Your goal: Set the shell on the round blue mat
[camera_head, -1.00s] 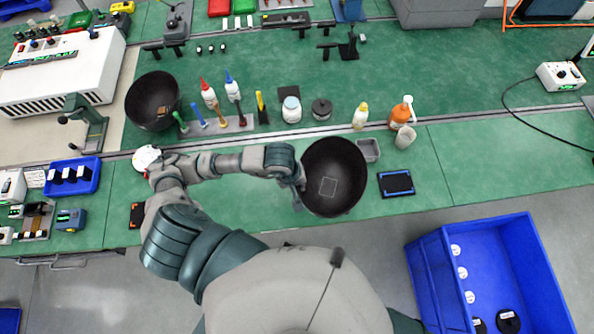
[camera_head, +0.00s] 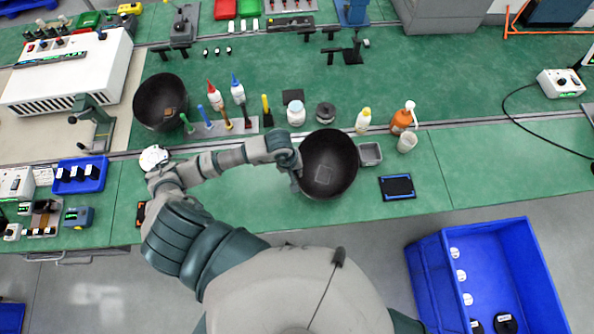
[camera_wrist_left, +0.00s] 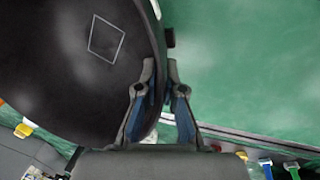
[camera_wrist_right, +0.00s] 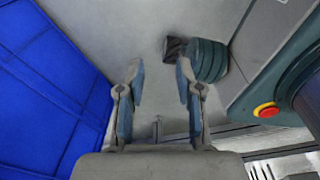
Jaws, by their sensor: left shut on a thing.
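The shell is a black, bowl-like piece (camera_head: 341,156) with a thin light rectangle outlined inside. My left gripper (camera_head: 296,176) is shut on its rim at the left side, over the green bench. In the left wrist view the shell (camera_wrist_left: 60,85) fills the left side, and its rim passes between the fingers of the left gripper (camera_wrist_left: 160,68). Whether it touches the bench is unclear. I see no round blue mat in any view; the shell may hide it. My right gripper (camera_wrist_right: 159,68) is open and empty, above the floor.
A second black bowl (camera_head: 150,98) with an orange-brown patch stands back left. A grey tray (camera_head: 371,158) and a blue-edged black pad (camera_head: 397,187) lie right of the shell. Bottles (camera_head: 296,113) stand behind it. A blue bin (camera_head: 425,260) is at lower right.

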